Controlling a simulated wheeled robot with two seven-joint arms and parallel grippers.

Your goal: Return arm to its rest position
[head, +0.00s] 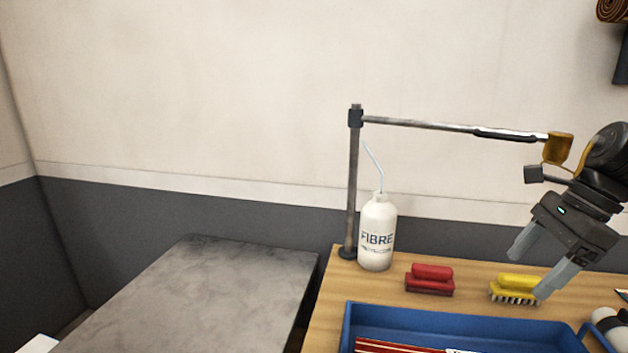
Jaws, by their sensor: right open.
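A thin metal arm (430,124) reaches out to the right from a dark upright post (352,190) standing at the back left of the wooden bench. My right gripper (536,268) comes in from the right, tilted down to the left. Its two grey fingers are apart, with nothing visible between them. It hangs below the arm's right end, in front of the bench's back, near a yellow brush. An orange-brown piece (558,149) shows at the arm's right end, close to my wrist; I cannot tell whether they touch. My left gripper is not in view.
A grey slab (190,290) lies left of the bench. A wall stands behind.

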